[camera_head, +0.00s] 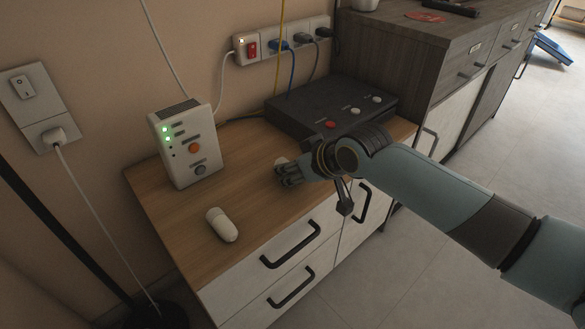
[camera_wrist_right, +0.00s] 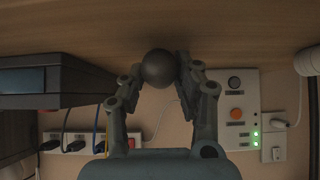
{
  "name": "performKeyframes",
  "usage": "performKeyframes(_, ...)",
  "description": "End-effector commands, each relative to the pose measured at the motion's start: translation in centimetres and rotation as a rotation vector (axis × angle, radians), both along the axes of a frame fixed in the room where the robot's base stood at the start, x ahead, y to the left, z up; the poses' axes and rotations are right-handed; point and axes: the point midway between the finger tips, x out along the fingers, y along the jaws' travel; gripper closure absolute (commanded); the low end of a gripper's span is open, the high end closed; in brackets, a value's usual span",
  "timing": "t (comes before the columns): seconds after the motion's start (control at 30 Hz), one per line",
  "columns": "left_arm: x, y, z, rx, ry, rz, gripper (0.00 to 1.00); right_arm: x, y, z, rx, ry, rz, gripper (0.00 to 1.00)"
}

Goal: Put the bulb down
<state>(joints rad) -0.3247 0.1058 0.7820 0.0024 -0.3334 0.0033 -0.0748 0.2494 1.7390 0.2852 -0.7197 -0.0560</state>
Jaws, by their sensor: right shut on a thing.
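My right gripper (camera_head: 288,172) is just over the wooden top of the low cabinet (camera_head: 255,215), shut on the bulb. In the head view a small pale part of the bulb (camera_head: 281,161) shows at the fingertips; the rest is hidden by the fingers. In the right wrist view, which is upside down, the bulb (camera_wrist_right: 158,69) shows as a dark round shape between the two fingers of the right gripper (camera_wrist_right: 160,72). Whether it touches the wooden top, I cannot tell. My left gripper is not in view.
A white box with green lights (camera_head: 186,142) stands at the back left. A white rounded object (camera_head: 222,225) lies near the front edge. A dark box with buttons (camera_head: 330,108) and a power strip (camera_head: 290,43) are behind. Bare wood lies left of the gripper.

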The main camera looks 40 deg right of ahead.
Motion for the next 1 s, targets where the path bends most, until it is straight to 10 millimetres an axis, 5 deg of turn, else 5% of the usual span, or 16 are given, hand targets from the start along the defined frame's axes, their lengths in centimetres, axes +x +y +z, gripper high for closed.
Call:
performKeyframes(0.37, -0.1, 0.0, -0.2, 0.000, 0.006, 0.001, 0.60, -0.1, 0.0, -1.1, 0.000, 0.003, 0.000, 1.00)
performKeyframes(0.4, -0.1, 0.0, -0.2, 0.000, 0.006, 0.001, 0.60, -0.1, 0.0, -1.1, 0.000, 0.004, 0.000, 0.67)
performKeyframes(0.57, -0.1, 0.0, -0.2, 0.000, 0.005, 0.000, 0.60, -0.2, 0.0, -1.2, 0.000, 0.007, -0.001, 0.46)
performKeyframes(1.0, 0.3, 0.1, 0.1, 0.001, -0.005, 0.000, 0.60, -0.2, 0.0, -0.2, 0.000, 0.006, 0.000, 0.45)
